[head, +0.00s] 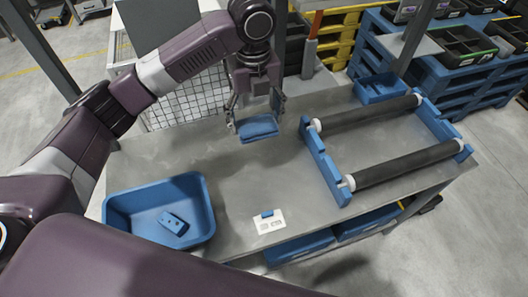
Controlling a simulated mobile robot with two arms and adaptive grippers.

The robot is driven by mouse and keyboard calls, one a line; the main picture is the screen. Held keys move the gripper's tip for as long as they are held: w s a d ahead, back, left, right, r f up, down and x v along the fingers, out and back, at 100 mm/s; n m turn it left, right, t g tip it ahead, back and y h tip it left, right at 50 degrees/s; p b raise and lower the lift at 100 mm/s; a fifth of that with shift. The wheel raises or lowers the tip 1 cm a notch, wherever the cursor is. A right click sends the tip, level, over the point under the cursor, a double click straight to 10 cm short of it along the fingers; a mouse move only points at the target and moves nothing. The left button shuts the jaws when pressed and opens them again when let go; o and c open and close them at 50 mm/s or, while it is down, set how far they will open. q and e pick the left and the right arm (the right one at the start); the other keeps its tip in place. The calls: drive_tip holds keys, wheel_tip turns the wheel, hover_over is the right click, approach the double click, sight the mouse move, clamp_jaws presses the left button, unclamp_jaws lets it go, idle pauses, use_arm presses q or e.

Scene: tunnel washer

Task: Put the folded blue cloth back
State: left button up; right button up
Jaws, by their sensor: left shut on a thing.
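The folded blue cloth (258,129) is between the fingers of my left gripper (256,112), near the far edge of the grey worktop. The gripper points down and is shut on the cloth. The cloth looks just above or on the worktop; I cannot tell which. My right gripper does not show.
A blue tub (207,222) with a small blue block (173,222) inside stands at the front left. A white plate (269,222) with a blue piece lies near the front edge. A blue roller frame (326,168) with two dark rollers fills the right. The worktop's middle (240,175) is clear.

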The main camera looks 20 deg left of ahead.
use_arm(q)
drive_tip(key=shift+s+f, duration=0.1)
drive_tip(key=shift+f, duration=0.25)
drive_tip(key=f, duration=0.1)
drive_tip(key=s+f+p, duration=0.1)
drive_tip(key=f, duration=0.1)
drive_tip(key=shift+s+f, duration=0.15)
drive_tip(key=shift+s, duration=0.05)
wheel_tip(320, 180, down, 4)
drive_tip(key=p, duration=0.1)
approach(257, 172)
drive_tip(key=shift+s+f, duration=0.1)
drive_tip(key=shift+f, duration=0.8)
wheel_tip(257, 172, down, 4)
drive_tip(key=shift+r+p, duration=0.25)
drive_tip(key=shift+p, duration=0.15)
drive_tip(key=shift+f, duration=0.45)
drive_tip(key=o, duration=1)
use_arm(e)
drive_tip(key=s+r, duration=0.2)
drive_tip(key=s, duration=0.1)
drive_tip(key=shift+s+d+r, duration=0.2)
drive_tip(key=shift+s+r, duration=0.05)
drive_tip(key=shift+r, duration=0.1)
